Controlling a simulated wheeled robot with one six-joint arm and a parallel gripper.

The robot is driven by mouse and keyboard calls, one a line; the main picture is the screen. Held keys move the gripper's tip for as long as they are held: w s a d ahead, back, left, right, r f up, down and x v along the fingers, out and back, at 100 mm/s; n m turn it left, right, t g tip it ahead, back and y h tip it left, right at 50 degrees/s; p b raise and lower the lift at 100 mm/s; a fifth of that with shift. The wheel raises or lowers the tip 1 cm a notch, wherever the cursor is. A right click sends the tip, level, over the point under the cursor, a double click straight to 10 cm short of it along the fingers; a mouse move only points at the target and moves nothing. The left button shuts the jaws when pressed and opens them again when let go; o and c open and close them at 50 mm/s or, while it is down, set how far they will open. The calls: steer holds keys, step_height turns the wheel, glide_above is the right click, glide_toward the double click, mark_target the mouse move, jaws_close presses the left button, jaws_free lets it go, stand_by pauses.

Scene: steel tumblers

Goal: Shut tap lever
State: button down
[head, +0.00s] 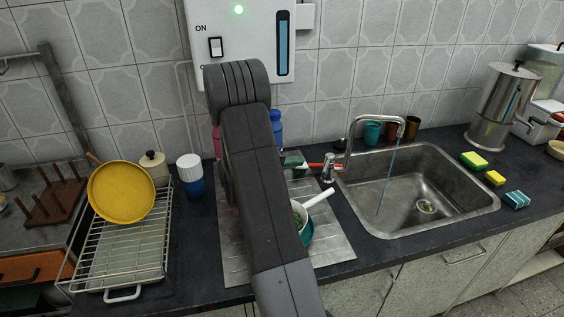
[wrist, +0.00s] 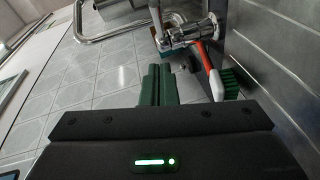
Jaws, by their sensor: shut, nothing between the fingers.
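The chrome tap (head: 378,120) arches over the steel sink (head: 425,150), and a thin water stream (head: 390,180) runs from its spout into the basin. The tap's base (head: 328,172) is at the sink's left edge. In the wrist view the tap body (wrist: 182,38) shows beyond my fingers, with a thin bar (wrist: 156,18) beside it that looks like the lever. My gripper (wrist: 160,72) has its green fingers shut and empty, pointing toward the tap body, apparently short of it.
A red-handled brush (wrist: 204,60) lies close to the tap, right of my fingers in the wrist view. Cups (head: 373,132) stand behind the sink. A white-handled pan (head: 316,199) is on the drainboard. Sponges (head: 474,160) lie at the right; a dish rack (head: 125,255) stands left.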

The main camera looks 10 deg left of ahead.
mark_target(328, 164)
steer(key=d+f+p, duration=0.1)
steer(key=d, duration=0.5)
steer(key=shift+w+f, duration=0.25)
steer(key=shift+w, duration=0.1)
